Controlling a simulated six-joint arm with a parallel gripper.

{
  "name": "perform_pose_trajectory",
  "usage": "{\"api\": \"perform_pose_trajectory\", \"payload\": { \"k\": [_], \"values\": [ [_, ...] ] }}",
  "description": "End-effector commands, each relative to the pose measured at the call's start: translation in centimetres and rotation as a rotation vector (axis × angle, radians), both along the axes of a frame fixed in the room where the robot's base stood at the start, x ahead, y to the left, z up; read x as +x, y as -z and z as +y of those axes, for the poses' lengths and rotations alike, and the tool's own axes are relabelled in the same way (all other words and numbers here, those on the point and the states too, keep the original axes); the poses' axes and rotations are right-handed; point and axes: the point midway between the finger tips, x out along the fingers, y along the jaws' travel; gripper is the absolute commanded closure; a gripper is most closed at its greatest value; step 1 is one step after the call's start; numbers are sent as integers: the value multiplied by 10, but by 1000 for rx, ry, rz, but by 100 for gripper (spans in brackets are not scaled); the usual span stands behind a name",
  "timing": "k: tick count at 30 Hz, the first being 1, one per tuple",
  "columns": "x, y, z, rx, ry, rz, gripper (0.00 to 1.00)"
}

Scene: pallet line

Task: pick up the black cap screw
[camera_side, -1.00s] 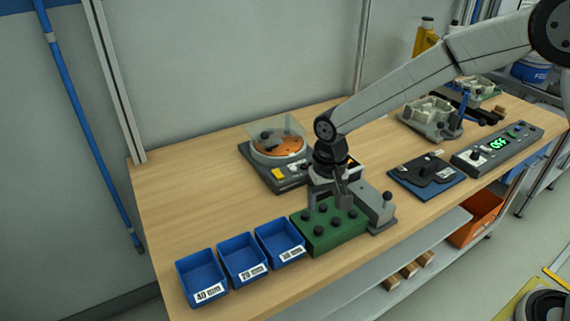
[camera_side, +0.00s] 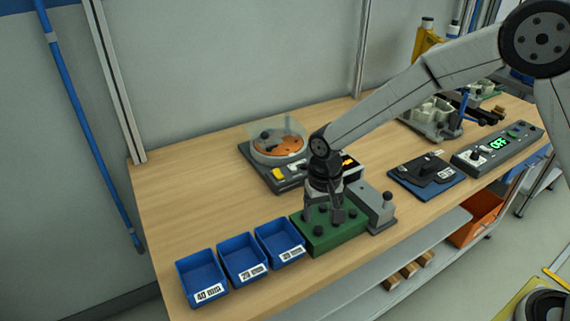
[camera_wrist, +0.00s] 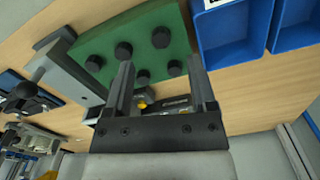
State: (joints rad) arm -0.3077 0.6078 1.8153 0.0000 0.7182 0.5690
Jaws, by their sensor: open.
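Several black cap screws stand in a green block (camera_side: 345,234) on the bench, with their round heads up. One front screw (camera_side: 320,230) shows clearly in the side view. My gripper (camera_side: 323,216) is open over the block, with its fingers pointing down and partly hiding other screws. In the wrist view, my open gripper (camera_wrist: 160,66) has two screw heads (camera_wrist: 175,68) showing in the gap between its fingers. More heads (camera_wrist: 124,50) show beyond and beside the fingers. Nothing is held. I cannot tell how high the fingertips are above the heads.
Three labelled blue bins (camera_side: 242,261) stand left of the block. A grey fixture with a black knob (camera_side: 376,207) stands close at its right. Behind is a round feeder with a clear cover (camera_side: 279,148). A blue mat with a black part (camera_side: 428,175) lies right. The left bench is clear.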

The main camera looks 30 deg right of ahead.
Motion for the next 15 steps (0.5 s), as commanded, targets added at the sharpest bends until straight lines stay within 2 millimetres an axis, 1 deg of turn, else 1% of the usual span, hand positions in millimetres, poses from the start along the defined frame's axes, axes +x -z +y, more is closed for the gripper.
{"api": "perform_pose_trajectory", "payload": {
  "k": [9, 15],
  "values": [
    [2, 34, 0, 0, 0, 1, 28],
    [2, 44, 0, 1, -1, -2, 28]
  ]
}}
